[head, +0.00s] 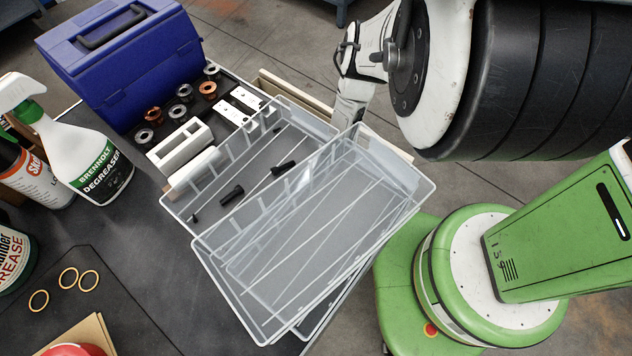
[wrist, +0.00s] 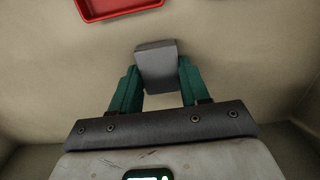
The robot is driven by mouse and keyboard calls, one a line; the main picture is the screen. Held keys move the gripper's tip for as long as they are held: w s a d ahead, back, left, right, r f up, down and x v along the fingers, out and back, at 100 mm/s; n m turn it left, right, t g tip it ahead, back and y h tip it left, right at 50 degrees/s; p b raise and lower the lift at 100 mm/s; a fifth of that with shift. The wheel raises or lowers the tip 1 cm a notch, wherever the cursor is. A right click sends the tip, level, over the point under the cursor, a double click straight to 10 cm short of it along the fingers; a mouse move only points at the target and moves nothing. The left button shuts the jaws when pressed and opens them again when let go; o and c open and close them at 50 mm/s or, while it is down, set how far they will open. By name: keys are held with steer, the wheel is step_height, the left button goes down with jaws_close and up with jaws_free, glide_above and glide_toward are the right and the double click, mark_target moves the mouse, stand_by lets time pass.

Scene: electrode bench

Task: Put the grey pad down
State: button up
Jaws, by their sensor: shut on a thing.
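In the wrist view, a small grey pad (wrist: 156,64) is held between the two green fingers of my gripper (wrist: 157,84). The fingers press on its left and right sides. A pale beige surface shows beyond the pad; I cannot tell how far the pad is from it. In the head view I cannot make out the pad or my fingertips; they seem hidden behind the clear trays or my arm.
A red tray (wrist: 120,12) lies at the top of the wrist view. In the head view, clear bins (head: 300,235) fill the bench's middle. A white slotted block (head: 180,147), metal rings, a blue toolbox (head: 115,60) and a degreaser bottle (head: 88,150) stand left.

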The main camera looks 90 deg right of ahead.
steer(key=o, duration=1)
steer(key=shift+f, duration=0.15)
step_height(320, 180, up, 8)
steer(key=p, duration=0.2)
steer(key=shift+f+p, duration=0.15)
steer(key=shift+p, duration=0.25)
